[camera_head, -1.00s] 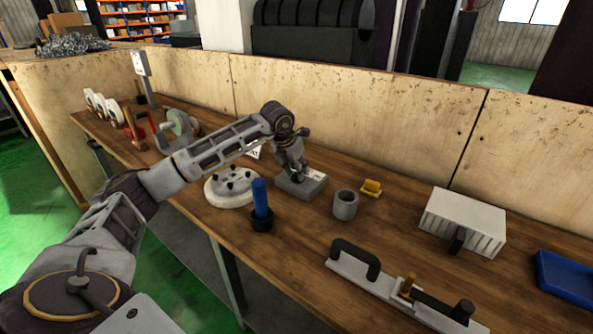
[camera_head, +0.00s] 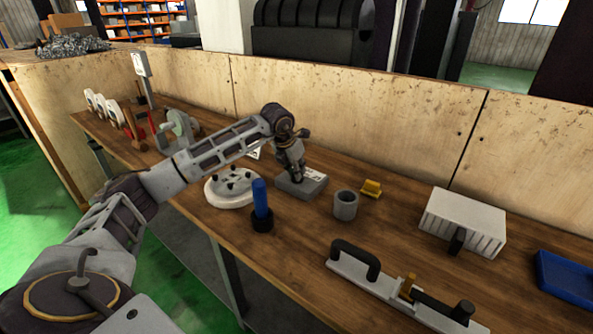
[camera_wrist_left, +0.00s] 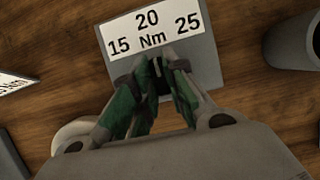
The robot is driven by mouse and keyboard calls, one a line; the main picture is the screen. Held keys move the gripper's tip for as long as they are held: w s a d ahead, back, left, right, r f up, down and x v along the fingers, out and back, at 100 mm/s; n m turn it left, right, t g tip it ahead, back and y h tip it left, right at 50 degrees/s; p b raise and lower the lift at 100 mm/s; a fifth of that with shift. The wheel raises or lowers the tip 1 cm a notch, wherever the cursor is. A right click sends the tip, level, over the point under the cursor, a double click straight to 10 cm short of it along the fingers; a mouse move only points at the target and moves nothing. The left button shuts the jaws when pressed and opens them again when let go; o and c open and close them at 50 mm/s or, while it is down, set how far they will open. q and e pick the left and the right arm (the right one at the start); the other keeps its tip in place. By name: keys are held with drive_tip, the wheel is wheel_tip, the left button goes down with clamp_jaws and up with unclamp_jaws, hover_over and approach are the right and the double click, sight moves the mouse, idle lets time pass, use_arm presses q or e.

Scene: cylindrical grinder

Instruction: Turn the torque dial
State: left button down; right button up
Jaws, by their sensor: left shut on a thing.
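The torque dial's base is a grey block (camera_head: 311,188) on the wooden bench in the head view. In the left wrist view the grey base (camera_wrist_left: 203,62) carries a white label (camera_wrist_left: 150,32) reading 15, 20, 25 and Nm. My left gripper (camera_head: 297,180) reaches down onto the block from the left. In the left wrist view its green-padded fingers (camera_wrist_left: 155,82) are closed on the small dark dial knob (camera_wrist_left: 159,68) just below the "Nm". The fingers hide most of the knob, so its pointing direction cannot be told. My right gripper is not in view.
A round light-grey plate (camera_head: 228,194) and a blue-handled tool (camera_head: 261,200) in a black cup stand left of the dial. A grey cylinder (camera_head: 345,205) and a yellow piece (camera_head: 371,188) are to its right. A plywood wall (camera_head: 400,120) runs behind the bench.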

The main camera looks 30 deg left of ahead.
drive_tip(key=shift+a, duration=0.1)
use_arm(q)
drive_tip(key=shift+m, duration=0.5)
drive_tip(key=shift+a+m+h, duration=0.1)
drive_tip(key=shift+m+h, duration=0.3)
drive_tip(key=shift+m, duration=0.1)
drive_tip(key=shift+m+p, duration=0.45)
drive_tip(key=shift+m, duration=0.15)
drive_tip(key=shift+m+g+h, duration=0.3)
drive_tip(key=shift+m+h, duration=0.1)
drive_tip(key=shift+m, duration=0.2)
drive_tip(key=shift+m+h+p, duration=0.3)
drive_tip(key=shift+m+p, duration=0.1)
drive_tip(key=shift+m, duration=0.2)
drive_tip(key=shift+w+m+g+h+p, duration=0.1)
drive_tip(key=shift+m+g+h+p, duration=0.4)
drive_tip(key=shift+m, duration=1)
drive_tip(key=shift+a, duration=0.1)
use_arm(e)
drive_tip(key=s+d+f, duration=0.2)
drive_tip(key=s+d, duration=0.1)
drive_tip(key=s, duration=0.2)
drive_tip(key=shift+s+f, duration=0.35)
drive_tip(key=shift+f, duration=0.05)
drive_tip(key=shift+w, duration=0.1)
